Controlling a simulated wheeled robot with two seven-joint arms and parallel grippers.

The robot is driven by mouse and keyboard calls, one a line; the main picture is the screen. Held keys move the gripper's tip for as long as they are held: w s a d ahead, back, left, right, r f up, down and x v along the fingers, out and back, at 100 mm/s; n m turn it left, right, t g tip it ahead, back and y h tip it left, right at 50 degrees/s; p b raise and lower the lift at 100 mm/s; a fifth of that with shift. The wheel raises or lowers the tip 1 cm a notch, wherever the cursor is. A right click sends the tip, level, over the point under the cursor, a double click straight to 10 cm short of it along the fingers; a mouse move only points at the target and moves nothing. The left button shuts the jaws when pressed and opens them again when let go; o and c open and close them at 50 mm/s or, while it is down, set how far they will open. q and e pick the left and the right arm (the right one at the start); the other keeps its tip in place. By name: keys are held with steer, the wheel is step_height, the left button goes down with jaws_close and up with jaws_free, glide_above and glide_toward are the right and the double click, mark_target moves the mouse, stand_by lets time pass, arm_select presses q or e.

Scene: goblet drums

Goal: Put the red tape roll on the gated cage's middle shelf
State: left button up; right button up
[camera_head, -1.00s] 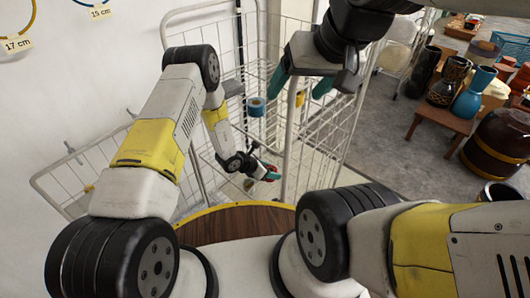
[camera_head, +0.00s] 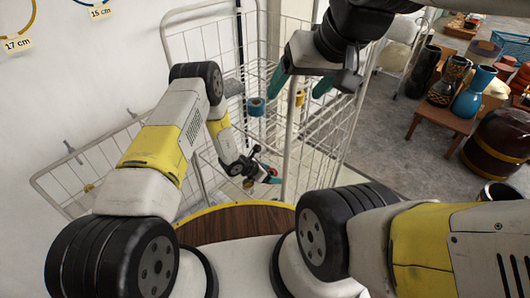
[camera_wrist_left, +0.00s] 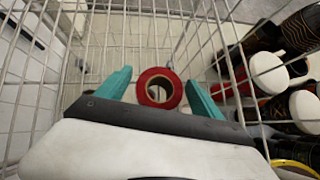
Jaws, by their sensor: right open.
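The red tape roll (camera_wrist_left: 158,88) sits between the two teal fingertips of my left gripper in the left wrist view, its open hole facing the camera. The gated cage (camera_head: 187,27) is white wire with tall uprights. Its shelf levels are hard to separate behind my arm. My right gripper (camera_head: 301,86) is open and empty, raised in front of the cage.
A blue roll (camera_head: 256,106) and a yellow roll (camera_head: 299,98) are at the cage higher up. A wire gate panel (camera_head: 75,180) stands out to the left. Vases stand on a wooden stool (camera_head: 443,118) at right, near a dark barrel-like drum (camera_head: 500,142). Grey floor lies between.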

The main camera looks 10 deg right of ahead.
arm_select(q)
steer(key=shift+r, duration=0.2)
steer(key=v, duration=1.2)
